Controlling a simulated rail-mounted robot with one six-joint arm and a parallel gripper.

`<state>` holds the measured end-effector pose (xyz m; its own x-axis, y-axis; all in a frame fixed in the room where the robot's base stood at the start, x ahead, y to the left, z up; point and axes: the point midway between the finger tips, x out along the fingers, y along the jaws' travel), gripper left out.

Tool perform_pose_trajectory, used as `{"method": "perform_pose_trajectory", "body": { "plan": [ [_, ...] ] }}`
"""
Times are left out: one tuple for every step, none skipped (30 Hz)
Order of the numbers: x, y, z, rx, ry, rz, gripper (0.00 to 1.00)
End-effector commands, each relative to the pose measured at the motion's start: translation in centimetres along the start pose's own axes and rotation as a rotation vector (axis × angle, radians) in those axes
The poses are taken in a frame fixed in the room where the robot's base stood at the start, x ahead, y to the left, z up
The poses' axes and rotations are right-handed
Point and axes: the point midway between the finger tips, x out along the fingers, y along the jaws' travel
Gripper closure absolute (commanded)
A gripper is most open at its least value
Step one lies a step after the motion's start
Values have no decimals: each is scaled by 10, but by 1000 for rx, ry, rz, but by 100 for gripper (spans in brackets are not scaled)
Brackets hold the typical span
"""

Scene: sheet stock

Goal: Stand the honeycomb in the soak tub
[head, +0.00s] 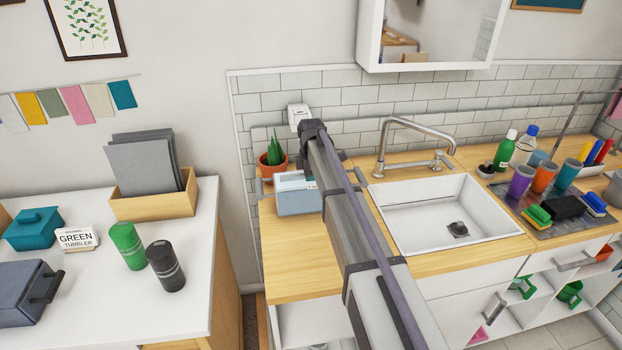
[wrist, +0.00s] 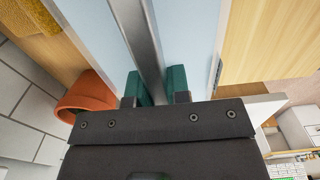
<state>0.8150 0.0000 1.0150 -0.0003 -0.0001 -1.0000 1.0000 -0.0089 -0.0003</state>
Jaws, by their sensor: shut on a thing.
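The soak tub (head: 298,196) is a light blue box on the left part of the wooden counter, partly behind my arm in the head view. In the wrist view its pale blue surface (wrist: 190,35) shows on both sides of a thin grey panel. I take this panel to be the honeycomb (wrist: 135,35), seen nearly edge-on; no cells are visible. My gripper (wrist: 158,90), with teal finger pads, is shut on it, over the tub. The panel's lower edge is hidden, so I cannot tell if it touches the tub's bottom.
A potted plant (head: 271,163) stands close to the tub by the tiled wall; its terracotta pot (wrist: 85,98) also shows in the wrist view. An ochre coarse-textured thing (wrist: 38,14) lies nearby. The sink (head: 440,215) is to the right. The counter's front left is clear.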

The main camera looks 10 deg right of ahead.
Motion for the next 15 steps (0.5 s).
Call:
{"method": "perform_pose_trajectory", "body": {
  "plan": [
    [1, 0, 0, 0, 0, 0, 100],
    [0, 0, 0, 0, 0, 0, 100],
    [0, 0, 0, 0, 0, 0, 100],
    [0, 0, 0, 0, 0, 0, 100],
    [0, 0, 0, 0, 0, 0, 100],
    [0, 0, 0, 0, 0, 0, 100],
    [0, 0, 0, 0, 0, 0, 80],
    [0, 0, 0, 0, 0, 0, 77],
    [0, 0, 0, 0, 0, 0, 74],
    [0, 0, 0, 0, 0, 0, 71],
    [0, 0, 0, 0, 0, 0, 68],
    [0, 0, 0, 0, 0, 0, 64],
    [0, 0, 0, 0, 0, 0, 61],
    [0, 0, 0, 0, 0, 0, 58],
    [0, 0, 0, 0, 0, 0, 54]
  ]
}}
